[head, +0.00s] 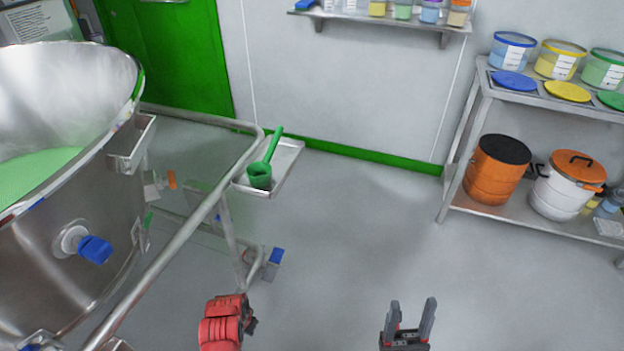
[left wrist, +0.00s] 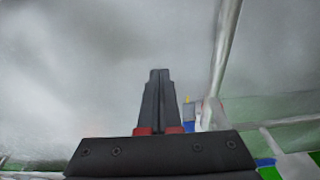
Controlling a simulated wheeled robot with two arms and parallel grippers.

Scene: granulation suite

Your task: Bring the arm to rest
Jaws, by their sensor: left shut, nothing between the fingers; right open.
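My right gripper (head: 408,322) points up from the bottom edge of the head view, its two dark fingers apart and nothing between them. My left arm shows in the head view as a red link at the bottom, left of the middle; its fingers cannot be made out there. In the left wrist view my left gripper (left wrist: 159,75) has its two dark fingers together, with nothing held. Both grippers are clear of the things around them in the head view.
A steel bowl (head: 95,230) with green powder stands at left in a tubular frame (head: 190,225). A small tray (head: 286,160) on it holds a green scoop (head: 261,172). A rack (head: 520,210) with tubs and drums stands at right. Open floor (head: 350,240) lies between.

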